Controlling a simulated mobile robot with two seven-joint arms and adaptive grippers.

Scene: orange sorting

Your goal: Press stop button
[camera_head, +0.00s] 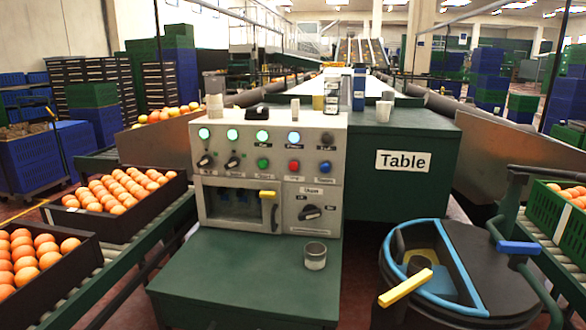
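A grey control panel (215,175) stands upright in the middle. A red button (294,166) sits in its lower row, between a green button (263,163) and a blue button (325,167). The small labels under them are too blurred to read with certainty, so I cannot confirm which says stop. Several round lamps (262,135) in the row above glow pale cyan; the rightmost one (327,137) is dark. Two black selector knobs (205,160) sit left of the green button. Neither of my grippers is in view.
A dark green table (240,285) juts out below the panel, with a small cup (315,255) on it. Orange crates (120,225) line the left conveyor. A black bin with a blue rim (400,225) stands front right. Cups and small items stand on top of the panel.

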